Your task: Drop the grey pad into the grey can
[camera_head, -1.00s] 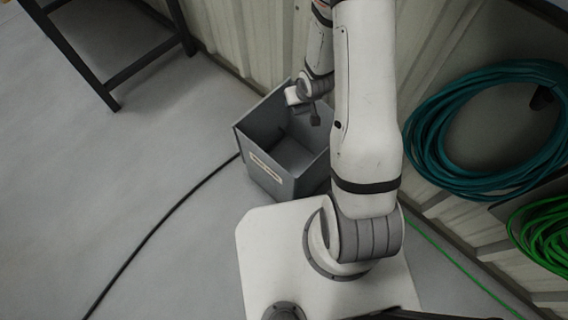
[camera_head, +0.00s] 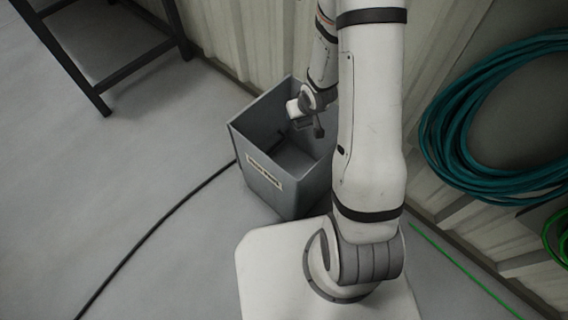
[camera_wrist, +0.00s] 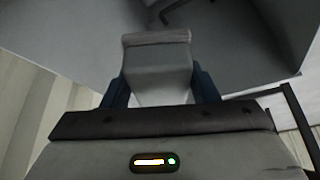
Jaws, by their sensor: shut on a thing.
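The grey can (camera_head: 268,185) is an open square bin with a pale label on its front, standing on the floor against the ribbed wall. My gripper (camera_wrist: 157,88) is shut on the grey pad (camera_wrist: 157,55), a small pale grey block between the dark blue fingers in the wrist view. In the head view my gripper (camera_head: 308,125) is over the can's opening, near its right side. The pad is hard to make out there. In the wrist view the can's grey inside (camera_wrist: 235,45) lies beyond the pad.
A black cable (camera_head: 150,235) runs over the floor to the can's left side. A dark metal stand (camera_head: 95,85) is at the upper left. Coiled teal hose (camera_head: 440,140) hangs on the wall at right.

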